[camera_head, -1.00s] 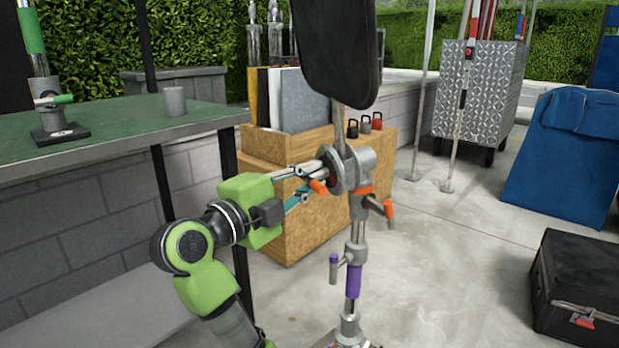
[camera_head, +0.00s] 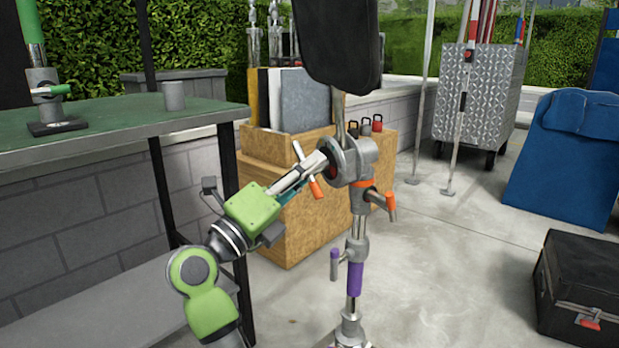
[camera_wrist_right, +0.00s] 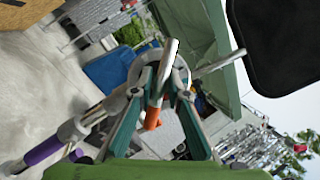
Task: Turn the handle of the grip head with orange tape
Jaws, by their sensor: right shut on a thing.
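The grip head (camera_head: 360,152) is a grey round clamp on a stand, with a band of orange tape (camera_head: 362,184) just below it. Its T-bar handle (camera_head: 315,188) has an orange tip and slants at the head's left side. My right gripper (camera_head: 297,178) reaches it from the lower left and is shut on the handle. In the right wrist view, the teal fingers (camera_wrist_right: 157,115) stand on either side of the handle (camera_wrist_right: 154,115), with the grip head's ring behind. The fingers partly hide the head there. My left gripper is not in view.
A second orange-tipped handle (camera_head: 391,204) sticks out right of the post, above purple tape (camera_head: 355,279). A black panel (camera_head: 338,40) hangs over the head. A wooden crate (camera_head: 290,225) stands behind, a green-topped table (camera_head: 110,128) at left. Floor at right is clear up to the black case (camera_head: 585,285).

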